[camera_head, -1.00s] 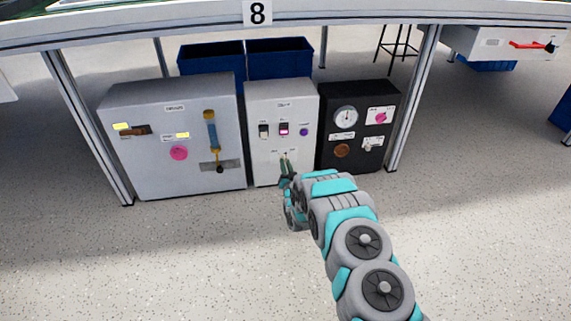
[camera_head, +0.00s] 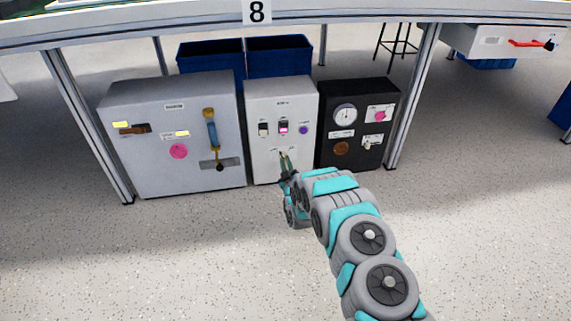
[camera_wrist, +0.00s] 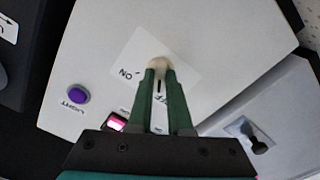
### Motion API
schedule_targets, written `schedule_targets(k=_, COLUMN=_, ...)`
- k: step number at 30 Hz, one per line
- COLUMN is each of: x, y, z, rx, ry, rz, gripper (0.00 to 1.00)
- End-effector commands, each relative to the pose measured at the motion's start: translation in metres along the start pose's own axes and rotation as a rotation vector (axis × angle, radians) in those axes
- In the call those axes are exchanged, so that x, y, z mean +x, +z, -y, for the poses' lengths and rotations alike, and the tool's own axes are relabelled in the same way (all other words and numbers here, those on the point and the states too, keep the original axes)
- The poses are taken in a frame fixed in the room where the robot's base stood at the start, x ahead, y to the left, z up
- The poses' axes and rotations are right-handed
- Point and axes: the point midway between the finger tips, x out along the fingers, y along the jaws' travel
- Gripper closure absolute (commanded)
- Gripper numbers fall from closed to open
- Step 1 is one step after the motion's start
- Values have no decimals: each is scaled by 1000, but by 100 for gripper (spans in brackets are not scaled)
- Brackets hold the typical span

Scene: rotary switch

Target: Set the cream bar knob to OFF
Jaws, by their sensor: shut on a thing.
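The cream bar knob (camera_wrist: 158,62) sits on a white square plate on the front of the middle white cabinet (camera_head: 260,165). In the wrist view, the tips of my gripper (camera_wrist: 159,76) are shut on the knob, one dark green finger on each side. An ON label (camera_wrist: 125,74) shows left of the knob. An OFF label (camera_wrist: 159,98) is partly visible between the fingers. The knob's exact angle is mostly hidden by the fingertips. In the head view, my gripper (camera_head: 286,160) reaches the cabinet's lower front, where the knob is too small to make out.
Above the knob on the same cabinet are two rocker switches, one lit pink (camera_head: 284,127), and a purple button (camera_head: 303,130). A grey cabinet (camera_head: 150,170) stands left, a black one (camera_head: 375,95) right. A bench spans overhead; the floor in front is clear.

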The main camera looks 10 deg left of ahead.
Motion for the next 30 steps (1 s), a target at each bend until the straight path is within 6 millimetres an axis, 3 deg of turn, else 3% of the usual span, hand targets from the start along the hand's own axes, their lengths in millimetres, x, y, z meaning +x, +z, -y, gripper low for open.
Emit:
schedule_targets(k=12, x=0, y=0, z=0, rx=-194, ry=0, rz=-1, gripper=100)
schedule_targets(k=29, x=0, y=0, z=0, rx=-223, ry=0, rz=-1, gripper=100)
schedule_targets(k=30, x=0, y=0, z=0, rx=-223, ry=0, rz=-1, gripper=80)
